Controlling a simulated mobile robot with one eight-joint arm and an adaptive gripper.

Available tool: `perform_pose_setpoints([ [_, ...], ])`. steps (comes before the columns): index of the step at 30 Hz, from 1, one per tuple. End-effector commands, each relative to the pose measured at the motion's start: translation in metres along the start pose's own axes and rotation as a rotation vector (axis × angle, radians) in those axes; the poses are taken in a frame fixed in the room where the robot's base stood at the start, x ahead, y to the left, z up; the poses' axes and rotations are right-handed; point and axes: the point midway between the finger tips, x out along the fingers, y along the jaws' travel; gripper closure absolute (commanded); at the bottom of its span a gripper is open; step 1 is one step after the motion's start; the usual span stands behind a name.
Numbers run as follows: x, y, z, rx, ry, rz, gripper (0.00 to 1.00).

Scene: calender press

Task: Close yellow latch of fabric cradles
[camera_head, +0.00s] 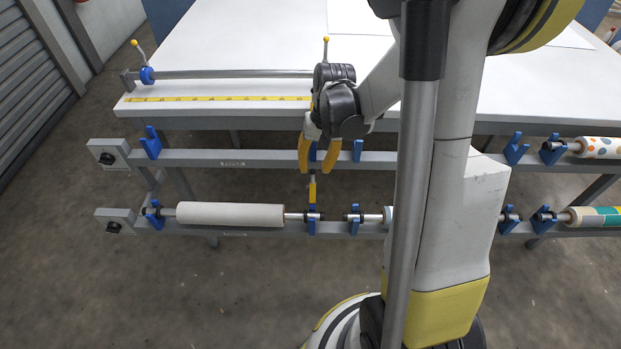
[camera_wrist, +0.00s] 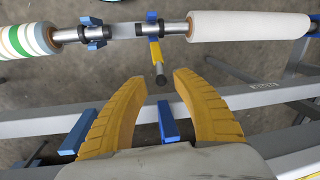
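The yellow latch (camera_head: 312,188) stands upright above a blue cradle (camera_head: 312,222) on the lower rail, at the right end of a white fabric roll (camera_head: 230,214). In the wrist view the yellow latch (camera_wrist: 155,52) points toward me and ends in a dark round tip. My gripper (camera_head: 316,171) is open and empty, pointing down in front of the upper rail, with its yellow fingertips just above the latch.
The upper grey rail (camera_head: 220,158) carries empty blue cradles (camera_head: 151,142) close behind my fingers. A striped roll (camera_wrist: 27,40) lies beside the white one. Above is the white table (camera_head: 230,45) with a yellow ruler (camera_head: 215,98). The floor in front is clear.

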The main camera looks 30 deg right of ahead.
Motion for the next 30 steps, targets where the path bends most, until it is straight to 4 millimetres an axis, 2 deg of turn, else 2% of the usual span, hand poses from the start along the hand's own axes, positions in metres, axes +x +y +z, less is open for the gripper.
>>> perform_pose_setpoints([
  [1, 0.013, 0.0, 0.0, -0.001, 0.0, 0.0, 0.67],
  [6, 0.033, 0.0, 0.0, -0.002, 0.0, 0.0, 0.67],
  [18, 0.038, -0.001, 0.0, -0.001, 0.001, 0.0, 0.68],
  [20, 0.038, -0.001, 0.0, -0.001, 0.001, 0.0, 0.86],
  [21, 0.038, -0.001, 0.0, -0.001, 0.001, 0.0, 0.98],
  [30, 0.038, -0.001, 0.0, -0.002, 0.002, 0.0, 1.0],
])
